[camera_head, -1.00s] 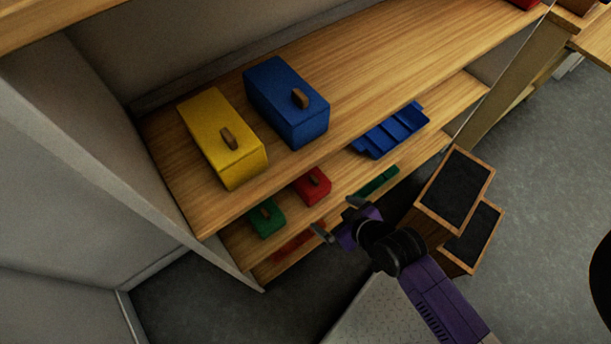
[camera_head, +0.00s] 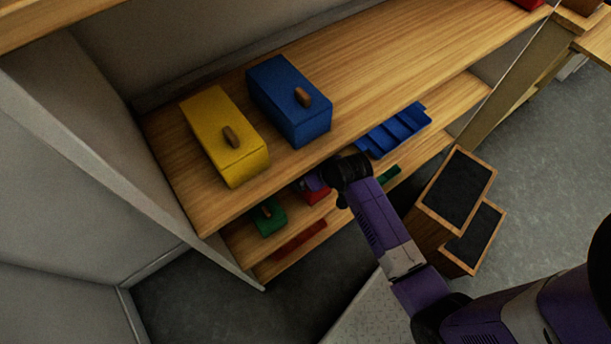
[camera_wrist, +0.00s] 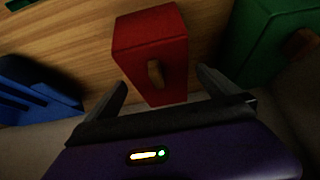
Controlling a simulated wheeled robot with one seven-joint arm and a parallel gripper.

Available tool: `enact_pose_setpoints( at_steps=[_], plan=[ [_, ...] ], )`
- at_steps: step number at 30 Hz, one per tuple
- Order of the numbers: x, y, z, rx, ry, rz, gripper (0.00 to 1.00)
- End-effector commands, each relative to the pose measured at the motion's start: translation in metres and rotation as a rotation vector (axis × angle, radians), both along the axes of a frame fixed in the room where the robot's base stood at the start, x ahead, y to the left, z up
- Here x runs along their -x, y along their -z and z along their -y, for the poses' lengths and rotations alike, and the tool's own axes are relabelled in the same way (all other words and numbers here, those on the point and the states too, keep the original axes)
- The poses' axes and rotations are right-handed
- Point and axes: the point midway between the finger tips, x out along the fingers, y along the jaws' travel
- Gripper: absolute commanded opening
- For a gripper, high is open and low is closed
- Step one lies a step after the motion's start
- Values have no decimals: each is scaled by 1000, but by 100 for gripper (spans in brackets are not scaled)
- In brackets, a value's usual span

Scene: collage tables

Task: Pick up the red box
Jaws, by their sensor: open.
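The red box (camera_wrist: 150,42) stands on a wooden shelf in the wrist view, with a small wooden handle on the face toward me. My gripper (camera_wrist: 158,92) is open, with one finger to the left and one to the right of the box's near end. I cannot tell whether the fingers touch it. In the head view the red box (camera_head: 315,196) is on the middle shelf, mostly hidden behind my wrist. My fingertips are hidden there too.
A green box (camera_head: 268,217) stands left of the red box. A blue tray (camera_head: 393,131) lies to its right. The upper shelf, holding a yellow box (camera_head: 217,120) and a blue box (camera_head: 279,90), overhangs. Wooden steps (camera_head: 452,195) stand on the floor at right.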

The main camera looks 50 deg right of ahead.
Motion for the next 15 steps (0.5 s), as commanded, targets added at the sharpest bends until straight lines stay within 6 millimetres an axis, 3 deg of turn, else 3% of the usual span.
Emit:
enact_pose_setpoints(
  at_steps=[8, 15],
  plan=[
    [-21, -1, 4, 0, 0, 2, 100],
    [-39, 34, 8, -1, 1, -1, 100]
  ],
)
